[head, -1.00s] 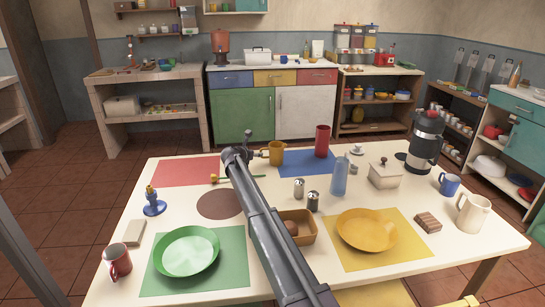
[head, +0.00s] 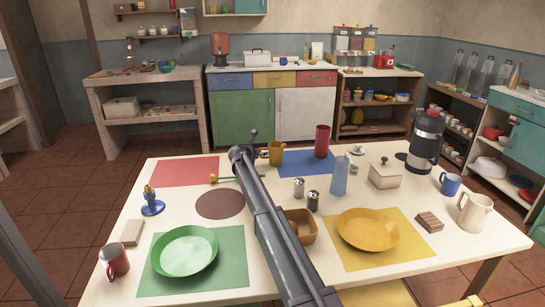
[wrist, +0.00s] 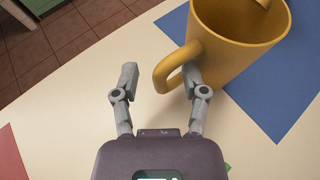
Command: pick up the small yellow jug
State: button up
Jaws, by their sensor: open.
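The small yellow jug (head: 276,153) stands upright at the back of the white table, beside the left edge of the blue mat. In the wrist view the jug (wrist: 237,48) fills the upper right, with its handle (wrist: 170,66) pointing left toward my gripper. My gripper (wrist: 158,74) is open, with one finger on each side of the picture's middle. The right fingertip overlaps the handle, and I cannot tell whether it touches. The left finger is clear over bare table. In the head view my forearm hides most of the gripper.
A red cup (head: 322,141) stands right of the jug on the blue mat (head: 300,166). A blue bottle (head: 340,176) and two shakers stand nearer. The red mat (head: 180,171) is bare.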

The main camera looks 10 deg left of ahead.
grip_shut()
jog(key=shift+r, duration=0.1)
dwell(0.4)
notch_tip(320, 180, up, 3)
jog(key=p, duration=0.3)
jog(key=shift+r, duration=0.15)
jog(key=s+d+r+p, duration=0.1)
jog(key=s+d+p, duration=0.1)
jog(key=s+d, duration=0.6)
jog(key=s, duration=0.5)
jog(key=shift+s+d+r, duration=0.25)
jog(key=shift+s, duration=0.05)
